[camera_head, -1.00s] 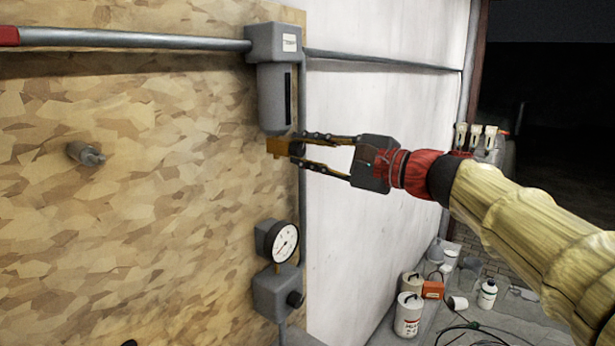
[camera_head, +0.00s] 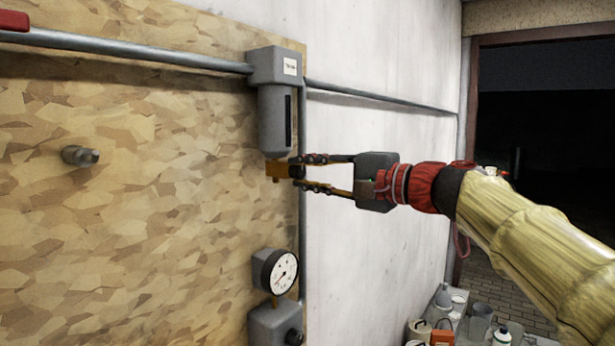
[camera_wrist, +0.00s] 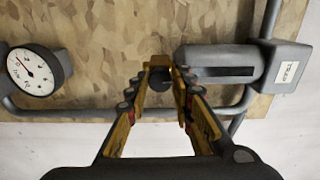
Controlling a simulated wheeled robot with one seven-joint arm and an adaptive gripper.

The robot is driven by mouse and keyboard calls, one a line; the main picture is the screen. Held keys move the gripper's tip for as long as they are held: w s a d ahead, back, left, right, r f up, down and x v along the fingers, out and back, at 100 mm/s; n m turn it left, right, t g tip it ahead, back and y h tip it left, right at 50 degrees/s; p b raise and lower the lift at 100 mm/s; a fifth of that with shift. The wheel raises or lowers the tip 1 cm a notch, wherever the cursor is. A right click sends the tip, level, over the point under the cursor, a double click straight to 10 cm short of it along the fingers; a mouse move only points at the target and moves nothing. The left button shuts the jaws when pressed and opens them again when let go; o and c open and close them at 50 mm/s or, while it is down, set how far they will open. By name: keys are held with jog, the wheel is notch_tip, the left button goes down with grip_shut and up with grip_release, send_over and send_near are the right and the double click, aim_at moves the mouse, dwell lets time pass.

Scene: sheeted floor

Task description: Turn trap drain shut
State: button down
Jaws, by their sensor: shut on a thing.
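The grey trap (camera_head: 274,118) hangs upright under the pipe on the board; it lies sideways in the wrist view (camera_wrist: 218,58). Its brass drain (camera_head: 275,171) is at the lower end. The drain's small dark knob (camera_wrist: 160,80) sits between my fingertips in the wrist view. My gripper (camera_head: 298,172) reaches in from the right, its yellow fingers shut on the drain knob; it also shows in the wrist view (camera_wrist: 163,88). The fingers hide part of the knob, so I cannot tell its exact turn.
A dial gauge (camera_head: 276,271) on a grey fitting (camera_head: 274,325) is below the drain. A pipe stub (camera_head: 82,156) sticks out of the board at left. The pale wall (camera_head: 390,60) is right of the board. Several containers stand low at right.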

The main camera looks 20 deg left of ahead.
jog(key=shift+f, duration=0.1)
jog(key=c, duration=1.5)
grip_release()
jog(key=shift+c, duration=0.2)
jog(key=v, duration=1.2)
jog(key=shift+w, duration=0.15)
